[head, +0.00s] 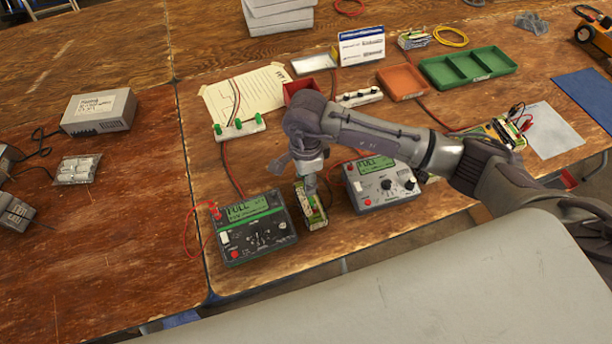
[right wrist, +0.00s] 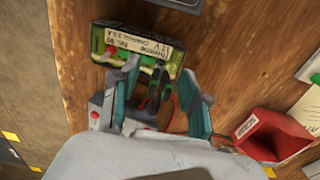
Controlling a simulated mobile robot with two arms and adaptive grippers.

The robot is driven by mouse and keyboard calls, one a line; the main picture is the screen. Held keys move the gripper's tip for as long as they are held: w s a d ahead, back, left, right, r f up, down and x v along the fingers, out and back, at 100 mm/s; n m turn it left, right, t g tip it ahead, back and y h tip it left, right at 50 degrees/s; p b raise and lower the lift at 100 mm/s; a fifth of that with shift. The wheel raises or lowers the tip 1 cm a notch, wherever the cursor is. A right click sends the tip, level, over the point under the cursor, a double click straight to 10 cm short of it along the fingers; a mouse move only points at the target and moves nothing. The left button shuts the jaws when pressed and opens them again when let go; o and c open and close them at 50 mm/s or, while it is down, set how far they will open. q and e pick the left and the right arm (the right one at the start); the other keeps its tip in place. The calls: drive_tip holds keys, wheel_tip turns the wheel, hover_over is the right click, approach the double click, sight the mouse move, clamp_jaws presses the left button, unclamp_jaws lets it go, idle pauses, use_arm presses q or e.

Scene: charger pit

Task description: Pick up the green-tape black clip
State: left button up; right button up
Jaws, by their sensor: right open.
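My right gripper (head: 311,182) points down over a battery pack (head: 310,206) with a green and yellow case, between two meters. In the right wrist view the gripper's teal fingers (right wrist: 160,70) are spread open. A black clip (right wrist: 154,88), with a little green on it, stands between the fingers at the near edge of the battery pack (right wrist: 125,44). The fingers appear apart from the clip, with nothing gripped. A red clip (right wrist: 111,50) sits at the left end of the pack. In the head view the arm hides the clips. My left gripper is out of view.
A dark meter (head: 255,226) stands left of the pack and a grey meter (head: 378,184) right. A red bin (head: 298,88), an orange tray (head: 403,82) and a green tray (head: 468,67) lie behind. A grey box (head: 99,112) stands on the left table.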

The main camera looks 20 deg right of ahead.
clamp_jaws()
drive_tip(key=shift+r, duration=0.1)
drive_tip(key=shift+r, duration=0.25)
drive_tip(key=r, duration=0.1)
drive_tip(key=r+b, duration=0.1)
drive_tip(key=r, duration=0.1)
drive_tip(key=shift+d+r, duration=0.25)
drive_tip(key=shift+r, duration=0.05)
drive_tip(key=s+d+r+b, duration=0.2)
drive_tip(key=s+d+r, duration=0.4)
drive_tip(key=d, duration=0.3)
drive_tip(key=shift+d+r+b, duration=0.25)
drive_tip(key=shift+r+b, duration=0.1)
drive_tip(key=shift+r, duration=0.05)
